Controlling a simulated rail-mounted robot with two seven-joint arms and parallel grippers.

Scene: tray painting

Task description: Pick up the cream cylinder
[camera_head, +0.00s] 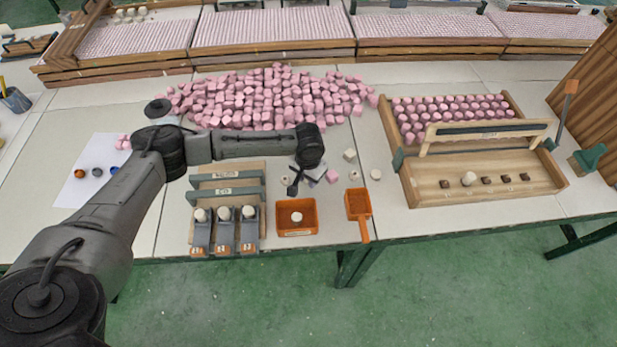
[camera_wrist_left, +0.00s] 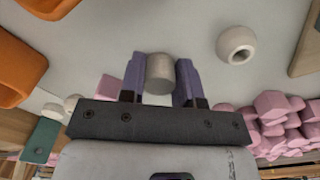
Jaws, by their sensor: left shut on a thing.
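The cream cylinder (camera_wrist_left: 160,73) shows in the left wrist view between the two purple fingers of my left gripper (camera_wrist_left: 160,82), which is shut on it. Its round end faces away from the gripper. In the head view my left gripper (camera_head: 308,178) hangs over the table between the pink pile and the orange tray, mostly hidden by its own wrist. I cannot make out the held cylinder there. My right gripper is in neither view.
A pale piece with a hole (camera_wrist_left: 237,45) lies close by. An orange tray (camera_head: 297,230) holding a cream piece, an orange scoop (camera_head: 358,204) and a grey-slotted rack (camera_head: 227,190) stand at the front edge. A pink pile (camera_head: 265,97) lies behind; a wooden tray (camera_head: 485,190) stands right.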

